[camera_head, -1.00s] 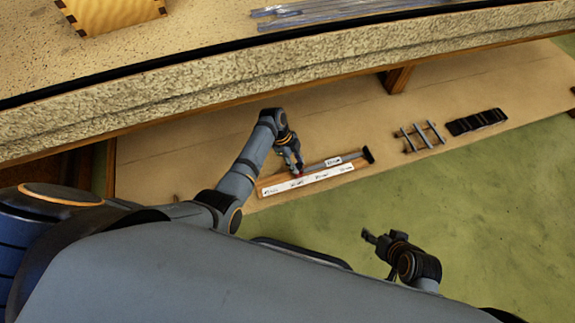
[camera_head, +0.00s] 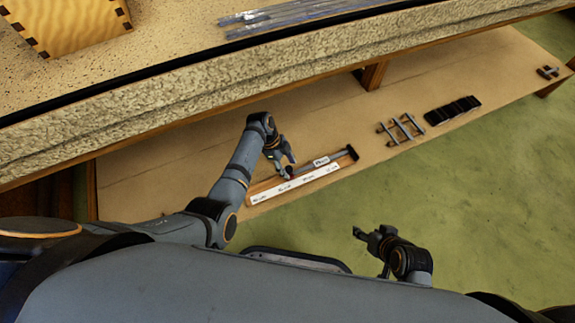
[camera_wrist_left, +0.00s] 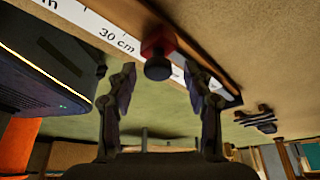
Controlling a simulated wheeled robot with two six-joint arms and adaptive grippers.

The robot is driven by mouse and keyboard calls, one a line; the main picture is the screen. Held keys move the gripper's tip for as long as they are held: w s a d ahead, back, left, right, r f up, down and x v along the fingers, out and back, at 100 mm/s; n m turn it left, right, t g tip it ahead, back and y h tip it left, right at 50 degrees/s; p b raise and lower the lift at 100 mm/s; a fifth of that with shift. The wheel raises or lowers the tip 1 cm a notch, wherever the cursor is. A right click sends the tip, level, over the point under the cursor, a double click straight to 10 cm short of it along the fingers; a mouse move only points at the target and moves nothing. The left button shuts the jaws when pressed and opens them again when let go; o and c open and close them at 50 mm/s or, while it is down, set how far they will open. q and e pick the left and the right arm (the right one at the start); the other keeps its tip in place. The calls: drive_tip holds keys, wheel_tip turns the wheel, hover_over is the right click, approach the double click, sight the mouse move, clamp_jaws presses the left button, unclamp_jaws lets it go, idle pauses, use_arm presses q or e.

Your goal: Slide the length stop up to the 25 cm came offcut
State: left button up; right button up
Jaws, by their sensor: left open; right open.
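The length stop is a small red block with a dark round knob (camera_wrist_left: 157,62), on the ruler jig. In the head view only a bit of red (camera_head: 290,176) shows by the fingers. My left gripper (camera_head: 287,167) is open at the jig. In the left wrist view its two fingers (camera_wrist_left: 160,85) appear on either side of the knob, with gaps showing. The came offcut (camera_head: 338,157) is a grey bar with a white label, lying along the jig to the right of the red; whether they touch is unclear. My right gripper (camera_head: 364,235) is open and empty over the green floor.
The jig's white ruler strip (camera_head: 298,186) runs along its front; "30 cm" reads in the wrist view. A dark end block (camera_head: 352,152) closes its right end. A rack (camera_head: 401,129) and black blocks (camera_head: 453,110) sit further right. The thick upper worktop (camera_head: 200,88) overhangs behind.

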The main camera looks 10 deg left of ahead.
use_arm(q)
drive_tip(key=v, duration=1.2)
